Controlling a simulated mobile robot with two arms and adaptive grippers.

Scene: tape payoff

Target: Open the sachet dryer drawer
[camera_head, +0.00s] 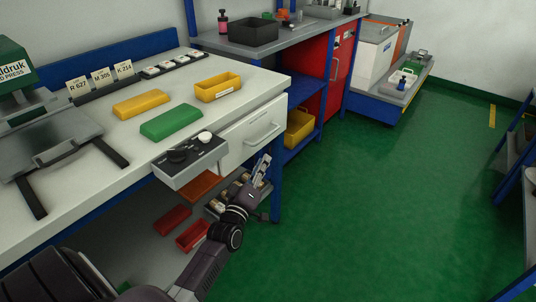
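A pale grey drawer (238,149) with a bar handle (262,133) and a small label sits under the right end of the white workbench (262,84). The label is too small to read. The drawer looks shut, its front close under the bench top. My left gripper (264,163) is just below and in front of the drawer, pointing up towards the handle, and appears apart from it. It seems empty; its finger gap is too small to judge. My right gripper is not in view.
Below are a tray of small items (213,207) and red bins (173,220). A blue bench leg (278,190) stands just right of my gripper.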

